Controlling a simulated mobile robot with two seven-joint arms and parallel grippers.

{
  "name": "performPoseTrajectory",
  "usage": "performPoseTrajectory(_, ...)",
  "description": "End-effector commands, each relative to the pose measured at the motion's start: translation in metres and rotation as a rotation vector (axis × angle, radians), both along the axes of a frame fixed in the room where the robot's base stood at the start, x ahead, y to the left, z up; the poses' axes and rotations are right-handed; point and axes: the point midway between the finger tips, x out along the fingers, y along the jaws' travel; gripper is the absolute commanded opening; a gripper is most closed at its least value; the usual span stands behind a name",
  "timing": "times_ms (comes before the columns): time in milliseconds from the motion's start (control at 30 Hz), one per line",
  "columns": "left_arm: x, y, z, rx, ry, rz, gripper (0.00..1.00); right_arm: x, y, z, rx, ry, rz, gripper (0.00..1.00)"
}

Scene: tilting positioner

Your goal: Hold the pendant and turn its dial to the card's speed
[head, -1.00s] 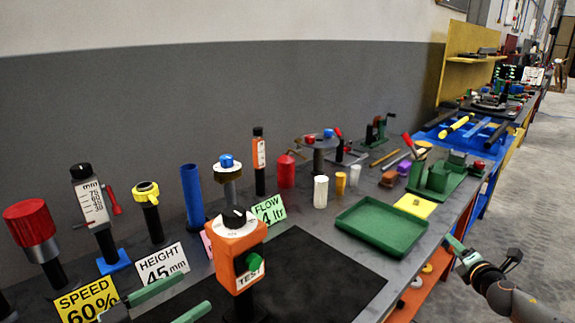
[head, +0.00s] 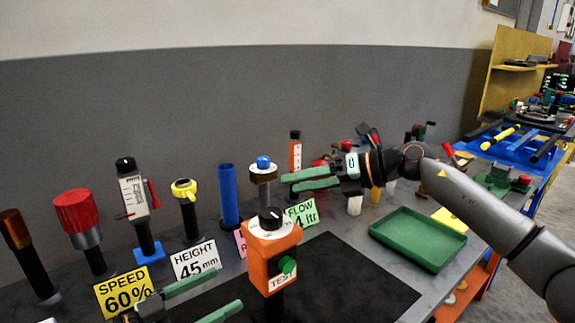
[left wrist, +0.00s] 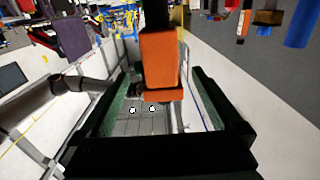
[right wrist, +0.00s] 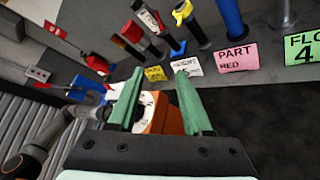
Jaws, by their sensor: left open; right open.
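The orange pendant (head: 257,262) stands upright on the dark mat, with a white-faced dial with a black knob (head: 270,216) on top and a green button (head: 287,266) on its front. The yellow speed card (head: 125,293) reads 60%. My left gripper (head: 229,289) is open, just left of the pendant. In the left wrist view the pendant (left wrist: 160,62) appears between its fingers, with no clear contact. My right gripper (head: 289,182) is open, above and behind the pendant. In the right wrist view the dial (right wrist: 147,108) shows between its fingers, partly hidden; its setting is unreadable.
Cards for height (head: 194,262) and flow (head: 302,213) stand behind the pendant, with a partly hidden pink card. Posts with a red knob (head: 78,212), a yellow ring (head: 185,188) and a blue tube (head: 229,195) line the back. A green tray (head: 418,239) lies right. The mat (head: 360,280) is clear there.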

Motion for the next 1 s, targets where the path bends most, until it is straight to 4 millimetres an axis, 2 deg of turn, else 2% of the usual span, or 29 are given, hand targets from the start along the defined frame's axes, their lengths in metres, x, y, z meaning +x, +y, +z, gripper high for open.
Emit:
performPoseTrajectory(33, 0.000, 0.000, 0.000, 0.000, 0.000, 0.000, 1.00, -0.012, 0.017, 0.013, -0.073, -0.010, 0.059, 0.50)
performPoseTrajectory(100, 0.000, 0.000, 0.000, 0.000, 0.000, 0.000, 1.00, -0.028, 0.033, 0.022, -0.184, -0.008, 0.122, 0.50)
performPoseTrajectory(267, 0.000, 0.000, 0.000, 0.000, 0.000, 0.000, 1.00, -0.059, 0.051, 0.040, -0.468, -0.007, 0.205, 0.50)
performPoseTrajectory(400, 0.000, 0.000, 0.000, 0.000, 0.000, 0.000, 1.00, -0.080, 0.050, 0.056, -0.706, -0.009, 0.205, 0.50)
performPoseTrajectory(600, 0.000, 0.000, 0.000, 0.000, 0.000, 0.000, 1.00, -0.095, 0.038, 0.075, -0.930, -0.005, 0.151, 0.50)
performPoseTrajectory(833, 0.004, -0.006, 0.000, -0.001, -0.001, -0.001, 1.00, -0.100, 0.033, 0.082, -0.999, -0.002, 0.124, 0.50)
performPoseTrajectory(1000, 0.017, -0.025, 0.000, -0.003, -0.001, -0.002, 1.00, -0.099, 0.033, 0.081, -0.998, -0.002, 0.126, 0.50)
